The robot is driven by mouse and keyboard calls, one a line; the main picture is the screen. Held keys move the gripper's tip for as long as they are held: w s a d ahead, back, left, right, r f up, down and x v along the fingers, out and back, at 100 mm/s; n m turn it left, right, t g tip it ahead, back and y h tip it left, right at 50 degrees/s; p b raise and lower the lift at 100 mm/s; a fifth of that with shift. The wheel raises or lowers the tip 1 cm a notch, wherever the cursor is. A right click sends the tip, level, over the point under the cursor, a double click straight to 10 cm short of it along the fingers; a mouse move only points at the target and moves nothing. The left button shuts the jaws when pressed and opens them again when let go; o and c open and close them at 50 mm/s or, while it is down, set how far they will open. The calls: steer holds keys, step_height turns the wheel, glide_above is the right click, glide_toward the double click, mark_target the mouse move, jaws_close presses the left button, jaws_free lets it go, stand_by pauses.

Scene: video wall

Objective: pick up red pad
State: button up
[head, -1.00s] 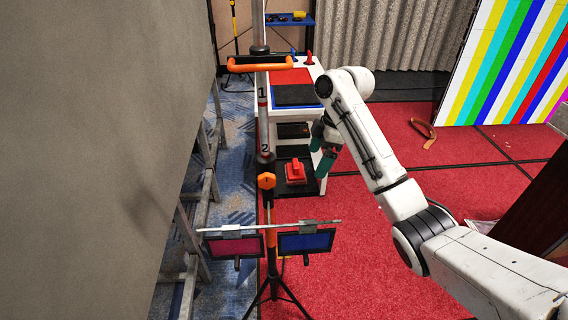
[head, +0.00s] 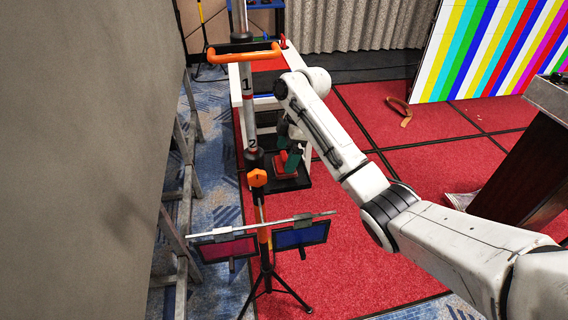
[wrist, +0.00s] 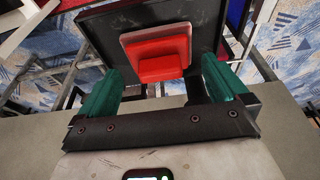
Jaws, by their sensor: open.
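The red pad (head: 281,162) is a small red block on a wider, paler red base. It lies on a black shelf (head: 290,183) low on the white cart. In the wrist view the pad (wrist: 160,63) sits ahead of my gripper (wrist: 158,82), between the lines of its two green fingers. The fingers are apart and nothing is between them; I cannot tell how far off the pad is. In the head view my gripper (head: 291,156) is right at the pad and covers part of it.
A tripod stand (head: 265,240) with a crimson panel (head: 228,248) and a blue panel (head: 301,235) stands in front of the cart. A post with an orange handle (head: 240,53) rises beside the cart. A grey wall (head: 90,160) closes the left; red carpet (head: 385,115) lies open at right.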

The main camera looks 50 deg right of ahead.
mark_target(284, 155)
steer(key=shift+x, duration=1.75)
steer(key=shift+w+a, duration=0.1)
steer(key=shift+a, duration=0.05)
steer(key=c, duration=0.8)
steer(key=shift+o, duration=0.2)
steer(key=shift+r, duration=0.15)
steer(key=shift+r, duration=0.5)
steer(key=s+a+r+p, duration=0.5)
steer(key=s+r+p, duration=0.2)
steer(key=s+r, duration=0.4)
steer(key=shift+s+a+r, duration=0.25)
steer(key=shift+s+r, duration=0.15)
steer(key=shift+s, duration=0.55)
